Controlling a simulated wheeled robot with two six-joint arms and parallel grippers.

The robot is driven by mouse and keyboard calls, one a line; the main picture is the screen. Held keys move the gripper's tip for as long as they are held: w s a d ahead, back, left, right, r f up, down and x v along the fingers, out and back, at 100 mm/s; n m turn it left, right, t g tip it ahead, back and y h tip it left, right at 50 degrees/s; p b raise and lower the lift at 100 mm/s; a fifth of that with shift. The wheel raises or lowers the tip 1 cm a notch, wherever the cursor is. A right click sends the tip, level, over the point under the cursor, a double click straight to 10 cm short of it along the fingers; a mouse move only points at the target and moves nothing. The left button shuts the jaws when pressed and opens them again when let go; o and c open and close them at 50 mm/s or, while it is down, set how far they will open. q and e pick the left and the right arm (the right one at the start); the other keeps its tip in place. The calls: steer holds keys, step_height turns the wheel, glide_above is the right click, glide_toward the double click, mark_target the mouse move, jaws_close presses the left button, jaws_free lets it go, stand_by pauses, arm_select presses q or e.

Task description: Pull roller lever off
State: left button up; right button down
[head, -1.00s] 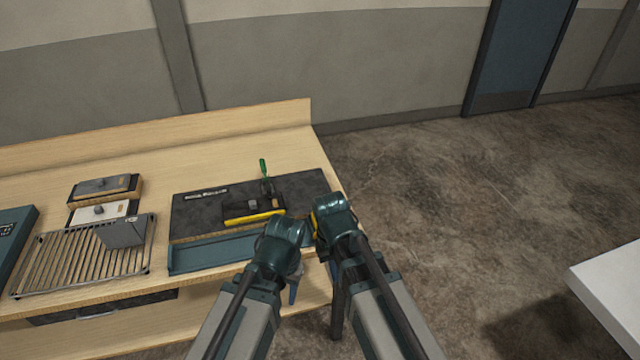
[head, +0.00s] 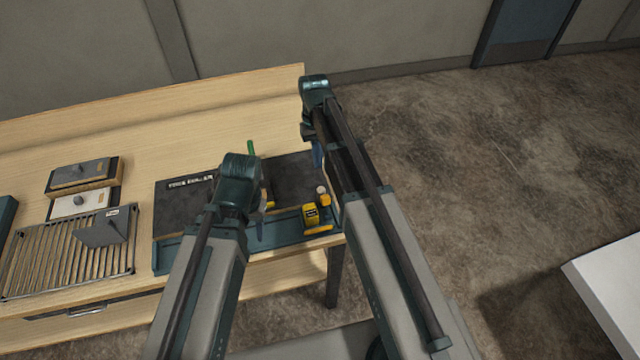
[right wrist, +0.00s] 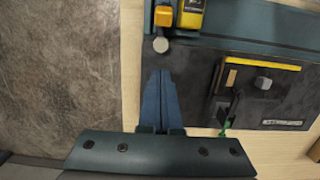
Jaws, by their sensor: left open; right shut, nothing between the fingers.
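The roller lever has a green handle (head: 251,147) that sticks up past the back edge of the dark panel (head: 186,205). In the right wrist view its green tip (right wrist: 224,130) shows beside a black unit (right wrist: 262,82) with a yellow strip. In the head view my left arm hides most of that unit. My right gripper (head: 317,154) is shut and empty above the panel's right back corner. Its blue fingers (right wrist: 158,100) are apart from the lever.
A yellow device (head: 311,215) sits in the blue front tray (head: 285,234), with a pale round knob (head: 321,190) behind it. The wooden table is clear behind the panel.

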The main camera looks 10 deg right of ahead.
mark_target(326, 206)
steer(key=f+b, duration=0.3)
steer(key=s+f+b, duration=0.1)
steer(key=f+b, duration=0.6)
steer(key=shift+s+f, duration=0.2)
steer(key=shift+s, duration=0.05)
steer(key=s+r+p, duration=0.2)
steer(key=s, duration=0.1)
steer(key=shift+s+d+r, duration=0.1)
steer(key=shift+s+r, duration=0.15)
steer(key=shift+s, duration=0.05)
steer(key=shift+f, duration=0.1)
